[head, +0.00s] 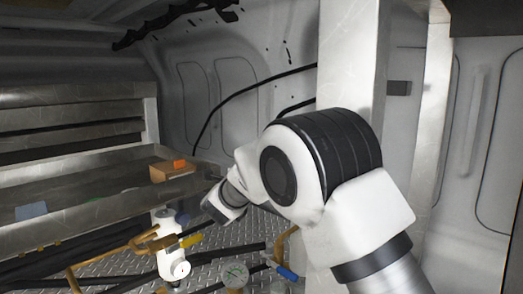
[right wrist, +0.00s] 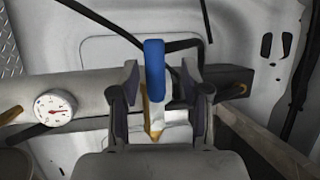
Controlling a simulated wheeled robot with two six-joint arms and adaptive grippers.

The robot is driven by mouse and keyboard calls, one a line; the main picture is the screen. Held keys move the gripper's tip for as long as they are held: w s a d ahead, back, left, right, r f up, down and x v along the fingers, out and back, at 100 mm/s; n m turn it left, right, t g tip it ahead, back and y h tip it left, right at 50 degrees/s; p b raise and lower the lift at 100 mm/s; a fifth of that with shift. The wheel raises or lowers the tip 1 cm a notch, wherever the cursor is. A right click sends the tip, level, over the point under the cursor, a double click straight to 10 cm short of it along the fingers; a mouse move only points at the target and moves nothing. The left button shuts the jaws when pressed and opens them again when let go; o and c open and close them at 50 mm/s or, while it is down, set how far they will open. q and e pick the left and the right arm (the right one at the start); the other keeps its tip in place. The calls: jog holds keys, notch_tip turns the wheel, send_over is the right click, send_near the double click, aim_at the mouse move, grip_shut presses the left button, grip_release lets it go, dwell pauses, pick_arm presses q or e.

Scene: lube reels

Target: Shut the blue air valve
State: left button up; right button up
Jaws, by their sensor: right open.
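In the right wrist view a blue valve lever (right wrist: 155,70) stands upright above a brass-coloured fitting (right wrist: 154,118). My right gripper (right wrist: 160,78) is open, with one dark finger on each side of the lever. Gaps show on both sides, so the fingers look apart from it; their depth relative to it is unclear. In the head view a blue handle (head: 287,273) shows low beside a bent brass pipe; I cannot tell whether it is the same lever. My right arm hides part of that area, and its fingers are not clear there. My left gripper is not in view.
A round gauge (right wrist: 55,108) sits left of the lever in the wrist view. The head view shows a yellow handle (head: 190,240), a white fitting (head: 170,245) with brass pipes, dark hoses, and a metal shelf (head: 85,190) at left holding a cardboard box (head: 172,171).

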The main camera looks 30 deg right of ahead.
jog(key=shift+w+d+f, duration=0.1)
jog(key=shift+w+d, duration=0.55)
jog(key=shift+d, duration=0.05)
jog(key=shift+s+a, duration=0.15)
jog(key=shift+a, duration=0.05)
jog(key=c, duration=0.5)
grip_shut()
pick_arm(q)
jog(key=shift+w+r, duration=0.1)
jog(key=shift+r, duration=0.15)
pick_arm(e)
jog(key=shift+d, duration=0.1)
